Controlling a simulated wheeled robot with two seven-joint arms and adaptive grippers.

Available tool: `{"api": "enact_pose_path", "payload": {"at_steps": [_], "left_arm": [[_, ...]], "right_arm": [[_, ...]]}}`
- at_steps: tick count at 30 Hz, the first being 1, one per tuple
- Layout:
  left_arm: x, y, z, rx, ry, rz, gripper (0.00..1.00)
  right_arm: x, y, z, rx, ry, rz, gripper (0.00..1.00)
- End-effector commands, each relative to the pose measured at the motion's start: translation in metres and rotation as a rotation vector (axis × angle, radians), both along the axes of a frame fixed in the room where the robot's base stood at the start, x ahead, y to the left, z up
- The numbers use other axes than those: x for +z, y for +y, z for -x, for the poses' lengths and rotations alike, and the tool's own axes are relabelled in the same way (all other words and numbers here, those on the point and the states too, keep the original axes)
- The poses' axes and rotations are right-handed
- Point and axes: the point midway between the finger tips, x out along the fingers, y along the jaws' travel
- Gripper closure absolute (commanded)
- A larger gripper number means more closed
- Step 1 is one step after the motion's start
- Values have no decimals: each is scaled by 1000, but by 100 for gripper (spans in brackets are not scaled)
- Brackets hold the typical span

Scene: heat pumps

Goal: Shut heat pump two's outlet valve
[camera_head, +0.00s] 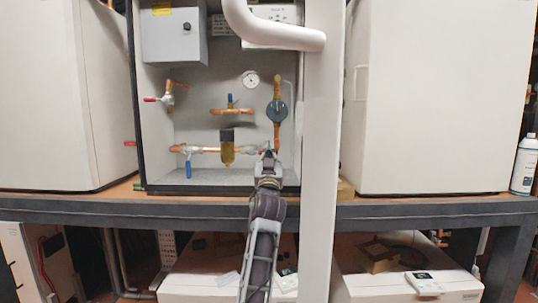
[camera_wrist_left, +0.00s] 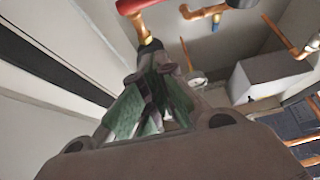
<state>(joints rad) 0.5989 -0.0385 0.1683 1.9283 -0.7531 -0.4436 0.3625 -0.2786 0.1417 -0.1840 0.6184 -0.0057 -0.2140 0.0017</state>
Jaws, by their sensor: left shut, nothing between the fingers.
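The open cabinet (camera_head: 215,130) holds copper pipework with several valves. I cannot read a label saying which heat pump or outlet valve is which. My left gripper (camera_head: 268,158) is at the right end of the lower pipe, in front of a valve (camera_head: 250,150) that it partly hides. The left fingers are shut and hold nothing; they also show in the left wrist view (camera_wrist_left: 152,62), just below a red handle (camera_wrist_left: 135,5). Whether they touch the valve, I cannot tell. A blue-handled valve (camera_head: 188,168) hangs down at the lower left. A red-handled valve (camera_head: 152,99) is at the upper left.
A pump (camera_head: 276,112) and a round gauge (camera_head: 251,79) sit above the gripper. A thick white pipe (camera_head: 322,160) stands close on its right. White closed units (camera_head: 445,100) flank the cabinet. The shelf edge (camera_head: 110,210) runs below.

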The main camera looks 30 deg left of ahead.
Motion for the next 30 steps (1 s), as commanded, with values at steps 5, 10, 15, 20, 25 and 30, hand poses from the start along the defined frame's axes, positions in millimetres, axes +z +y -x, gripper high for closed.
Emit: {"api": "enact_pose_path", "payload": {"at_steps": [5,10,15,20,25,30], "left_arm": [[12,9,-14,1,-1,-2,100],[21,17,-28,1,-1,-3,100],[29,25,-40,1,0,0,100],[35,30,-49,2,0,-2,100],[41,35,-57,1,-1,-1,100],[22,36,-59,0,1,1,100]], "right_arm": [[5,12,-2,-1,-2,-13,60],[9,13,-2,-1,-2,-14,60],[13,14,0,-1,0,-15,60],[15,16,3,-1,5,-17,60],[17,20,10,-2,11,-21,60],[16,26,15,-3,17,-27,60]]}}
